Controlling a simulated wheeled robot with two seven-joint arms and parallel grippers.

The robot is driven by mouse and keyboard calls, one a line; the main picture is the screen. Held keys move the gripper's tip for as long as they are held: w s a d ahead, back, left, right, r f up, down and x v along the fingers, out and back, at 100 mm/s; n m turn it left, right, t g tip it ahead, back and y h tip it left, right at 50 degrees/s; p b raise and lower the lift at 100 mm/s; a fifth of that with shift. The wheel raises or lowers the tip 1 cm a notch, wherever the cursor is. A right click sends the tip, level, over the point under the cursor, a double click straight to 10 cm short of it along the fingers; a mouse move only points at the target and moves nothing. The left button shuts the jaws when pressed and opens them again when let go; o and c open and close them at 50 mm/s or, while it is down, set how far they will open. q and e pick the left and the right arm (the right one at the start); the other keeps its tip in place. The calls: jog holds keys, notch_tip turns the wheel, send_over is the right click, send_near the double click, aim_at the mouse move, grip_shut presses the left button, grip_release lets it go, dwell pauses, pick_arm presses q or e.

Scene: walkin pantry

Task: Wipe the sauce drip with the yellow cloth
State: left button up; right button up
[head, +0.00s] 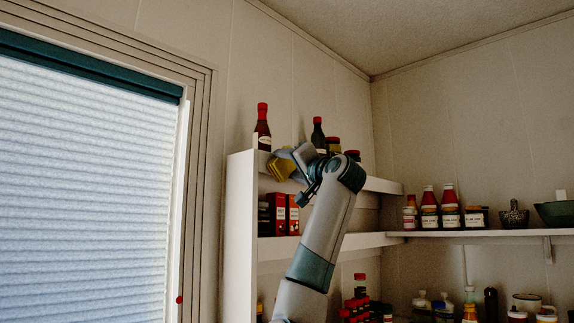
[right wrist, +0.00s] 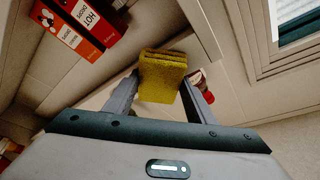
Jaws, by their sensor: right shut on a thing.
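My right gripper (head: 285,164) is raised at the top shelf of the white shelf unit and is shut on the yellow cloth (head: 279,169). In the right wrist view the folded yellow cloth (right wrist: 163,74) sits between the two fingers, clear at its front edge. A dark sauce bottle with a red cap (head: 262,128) stands upright on the top shelf just above and left of the gripper. I cannot make out a sauce drip in either view; the gripper and cloth cover part of the shelf edge. My left gripper is not in view.
The white shelf unit (head: 241,215) has an upright side panel close to my gripper. Dark jars (head: 333,146) stand right of the bottle. Red boxes (head: 280,214) stand on the shelf below. A window blind (head: 85,190) fills the left. Another shelf (head: 480,233) holds jars and bowls.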

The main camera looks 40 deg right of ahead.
jog(key=d, duration=0.3)
jog(key=shift+p, duration=0.4)
jog(key=shift+w+d+p, duration=0.15)
jog(key=shift+d+p, duration=0.25)
jog(key=shift+d, duration=0.45)
jog(key=shift+w+d+p, duration=0.15)
jog(key=shift+d+p, duration=0.25)
jog(key=shift+d, duration=0.45)
jog(key=shift+d, duration=0.15)
jog(key=shift+w+d+p, duration=0.15)
jog(key=shift+d+p, duration=0.75)
jog(key=shift+d, duration=0.6)
